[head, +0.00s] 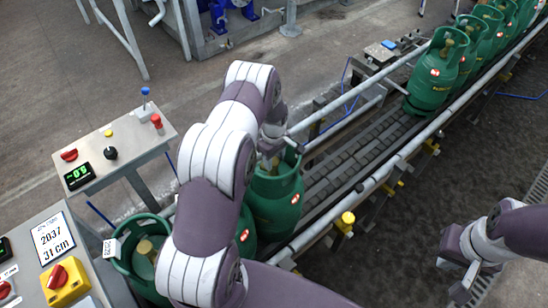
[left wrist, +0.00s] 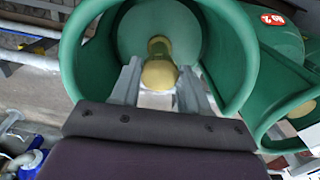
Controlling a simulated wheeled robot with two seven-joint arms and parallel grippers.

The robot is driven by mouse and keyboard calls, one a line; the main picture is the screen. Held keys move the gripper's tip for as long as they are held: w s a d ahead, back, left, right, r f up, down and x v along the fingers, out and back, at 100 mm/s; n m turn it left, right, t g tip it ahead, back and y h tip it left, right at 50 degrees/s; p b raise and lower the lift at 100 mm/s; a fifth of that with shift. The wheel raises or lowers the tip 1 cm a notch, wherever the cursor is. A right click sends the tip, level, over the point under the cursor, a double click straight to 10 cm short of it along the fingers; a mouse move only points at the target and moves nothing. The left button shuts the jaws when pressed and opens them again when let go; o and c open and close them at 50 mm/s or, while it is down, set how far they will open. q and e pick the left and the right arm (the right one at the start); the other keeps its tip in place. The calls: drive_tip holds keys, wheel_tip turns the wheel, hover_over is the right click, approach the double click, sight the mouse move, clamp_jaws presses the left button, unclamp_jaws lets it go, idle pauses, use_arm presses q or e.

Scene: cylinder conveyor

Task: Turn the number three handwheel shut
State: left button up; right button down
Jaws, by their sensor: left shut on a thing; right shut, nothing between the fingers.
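A green gas cylinder (head: 277,208) stands on the conveyor (head: 340,165), partly behind my left arm. In the left wrist view its round collar (left wrist: 236,50) surrounds a yellow handwheel (left wrist: 160,73) on a brass valve. My left gripper (left wrist: 160,88) reaches into the collar from above, with its fingers shut on the handwheel. The head view also shows my left gripper (head: 268,162) at the top of this cylinder. Its number cannot be read. A neighbouring cylinder (left wrist: 284,45) is labelled No 2. My right gripper (head: 466,287) is shut and empty at the lower right, apart from the conveyor.
Another cylinder (head: 140,262) with a white tag stands at the lower left. Several more cylinders (head: 435,75) queue on the far conveyor. A metal rail (head: 385,172) runs along the conveyor's near side. Control panels (head: 125,145) stand at the left. Open floor lies right of the conveyor.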

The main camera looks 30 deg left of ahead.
use_arm(q)
drive_tip(key=shift+m, duration=0.3)
drive_tip(key=m+b, duration=0.1)
drive_tip(key=m, duration=0.2)
drive_tip(key=shift+m+b, duration=0.35)
drive_tip(key=shift+m, duration=0.05)
drive_tip(key=m+b, duration=0.1)
drive_tip(key=m, duration=0.5)
drive_tip(key=shift+s+a, duration=0.1)
drive_tip(key=shift+a, duration=0.05)
drive_tip(key=m+b, duration=0.1)
drive_tip(key=m, duration=0.4)
drive_tip(key=shift+a+m, duration=0.1)
drive_tip(key=shift+m, duration=0.3)
drive_tip(key=m+b, duration=0.1)
drive_tip(key=m, duration=0.4)
drive_tip(key=shift+r+m, duration=0.1)
drive_tip(key=shift+m, duration=0.2)
drive_tip(key=o, duration=1.1)
drive_tip(key=shift+c, duration=0.2)
drive_tip(key=shift+r, duration=0.1)
